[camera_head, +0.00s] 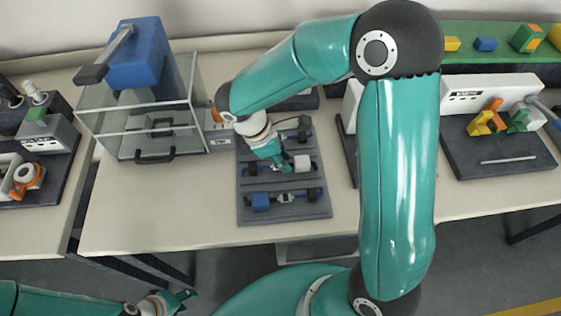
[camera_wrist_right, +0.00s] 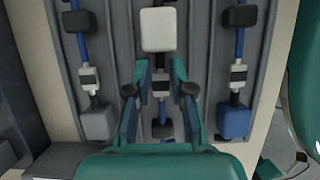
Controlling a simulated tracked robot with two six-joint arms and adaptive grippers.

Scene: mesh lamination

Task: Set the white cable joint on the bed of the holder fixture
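A grey holder board (camera_head: 250,215) carries several cable assemblies with blue, black and white end blocks. In the right wrist view, a small white cable joint (camera_wrist_right: 161,86) on the middle cable lies between the fingers of my right gripper (camera_wrist_right: 160,72). The fingers are apart, with a gap on each side of the joint. In the head view this gripper (camera_head: 284,165) points down at the middle row, beside a white block (camera_head: 302,162). The block also shows in the wrist view (camera_wrist_right: 158,29). My left gripper (camera_head: 182,298) is empty at the lower left, its fingers apart, away from the table.
A glass-walled press (camera_head: 140,125) with a blue head stands left of the board. Another joint (camera_head: 285,198) lies in the front row. A dark fixture with coloured clamps (camera_head: 490,120) stands at right. My right arm crosses above the table.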

